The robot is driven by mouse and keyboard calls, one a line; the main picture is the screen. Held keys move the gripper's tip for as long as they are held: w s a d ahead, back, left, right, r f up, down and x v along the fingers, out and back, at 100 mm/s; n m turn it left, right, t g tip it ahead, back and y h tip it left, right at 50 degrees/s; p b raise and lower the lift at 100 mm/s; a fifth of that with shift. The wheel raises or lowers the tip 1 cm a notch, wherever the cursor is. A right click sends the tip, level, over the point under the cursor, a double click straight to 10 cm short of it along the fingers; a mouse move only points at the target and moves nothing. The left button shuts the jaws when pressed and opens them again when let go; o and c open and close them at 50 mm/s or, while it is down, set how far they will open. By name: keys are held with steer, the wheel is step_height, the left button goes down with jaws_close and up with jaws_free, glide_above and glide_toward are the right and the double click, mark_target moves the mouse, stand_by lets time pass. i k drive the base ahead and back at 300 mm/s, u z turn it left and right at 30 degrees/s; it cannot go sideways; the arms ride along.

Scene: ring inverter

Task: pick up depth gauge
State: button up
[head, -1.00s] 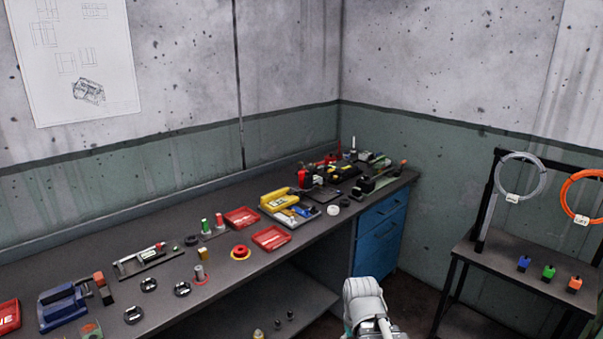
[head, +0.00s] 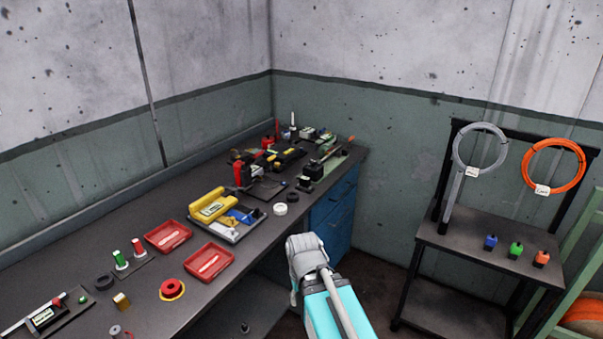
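No thing can be surely told as the depth gauge. A flat measuring tool with a metal bar and a small display (head: 45,316) lies on a dark plate at the lower left of the workbench (head: 143,284); it may be the gauge, partly cut by the picture's edge. A yellow device with a pale label (head: 213,206) lies on a tray mid-bench. My arm, a grey joint and teal link, shows at the bottom centre in front of the bench. My gripper's fingers are not in view.
Two red trays (head: 168,236) (head: 209,262), a red ring (head: 172,288) and a white roll (head: 280,209) lie on the bench. Blue drawers (head: 334,215) stand under its right end. A dark rack (head: 480,245) with cable coils stands right. A green frame (head: 572,270) stands far right.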

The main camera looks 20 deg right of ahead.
mark_target(304, 183)
steer(key=i, duration=1.15)
steer(key=u, duration=0.1)
